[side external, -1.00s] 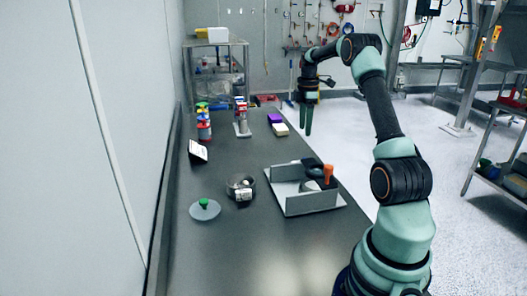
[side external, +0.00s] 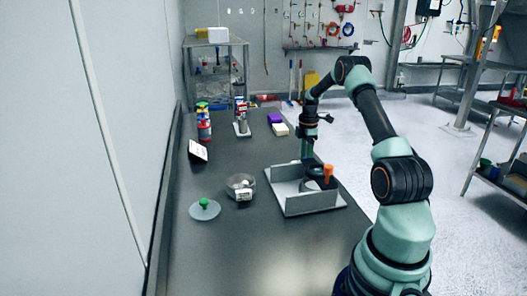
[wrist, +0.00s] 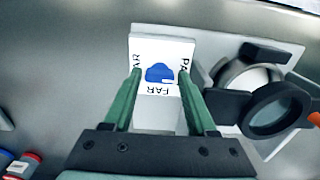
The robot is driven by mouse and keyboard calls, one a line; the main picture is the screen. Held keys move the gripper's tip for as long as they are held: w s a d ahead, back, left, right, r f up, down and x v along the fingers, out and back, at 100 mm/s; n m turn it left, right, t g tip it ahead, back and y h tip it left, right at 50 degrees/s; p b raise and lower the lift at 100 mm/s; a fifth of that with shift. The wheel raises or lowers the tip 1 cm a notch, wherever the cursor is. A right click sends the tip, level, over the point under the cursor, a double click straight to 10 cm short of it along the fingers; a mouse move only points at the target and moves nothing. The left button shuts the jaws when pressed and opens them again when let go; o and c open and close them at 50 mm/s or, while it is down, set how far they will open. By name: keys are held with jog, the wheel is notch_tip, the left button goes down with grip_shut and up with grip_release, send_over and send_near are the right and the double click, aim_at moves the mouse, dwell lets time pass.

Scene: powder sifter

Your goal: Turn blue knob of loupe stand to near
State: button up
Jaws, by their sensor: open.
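The blue knob (wrist: 160,74) sits on a white panel of the loupe stand (wrist: 155,46). The panel carries dark labels; the one below the knob reads FAR, and the side labels are partly hidden by my fingers. My gripper (wrist: 161,78) is open, with one green finger on each side of the knob; I cannot tell whether they touch it. The dark round loupe lens (wrist: 272,110) is right of the panel. In the side external view, my gripper (side external: 307,158) is low over the back of the grey tray (side external: 300,207); the knob is hidden there.
An orange-topped item (side external: 328,171) stands at the tray's right. A glass jar (side external: 240,187) and a grey disc with a green knob (side external: 205,210) are on the table to the left. White and purple blocks (side external: 280,130) lie behind. The table's front is clear.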

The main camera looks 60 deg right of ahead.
jog(key=shift+f, duration=0.2)
jog(key=shift+c, duration=0.3)
grip_shut()
